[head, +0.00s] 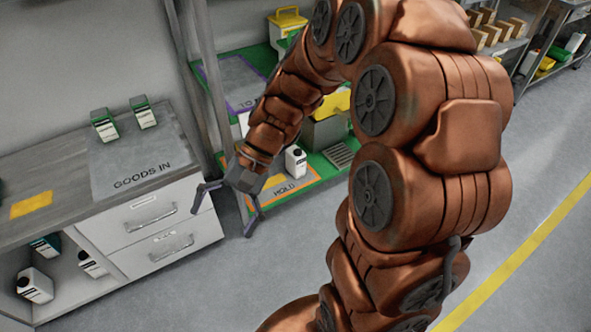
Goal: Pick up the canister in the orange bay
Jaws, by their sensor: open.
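A white canister (296,161) with a dark cap and a dark mark on its label stands upright at the orange-bordered bay marked HOLD (284,190). The bay is on a green surface, and my arm hides part of it. My gripper (223,220) is open and empty, its two fingers spread and pointing down. In the picture it is left of and below the canister, apart from it, in front of the bay's left edge.
A counter with a grey GOODS IN mat (140,160) holds two green-and-white containers (104,125). White containers (35,285) sit on the shelf below. A grey post (208,90) stands behind my gripper. Shelves with boxes (490,30) are at the upper right. The floor at right is clear.

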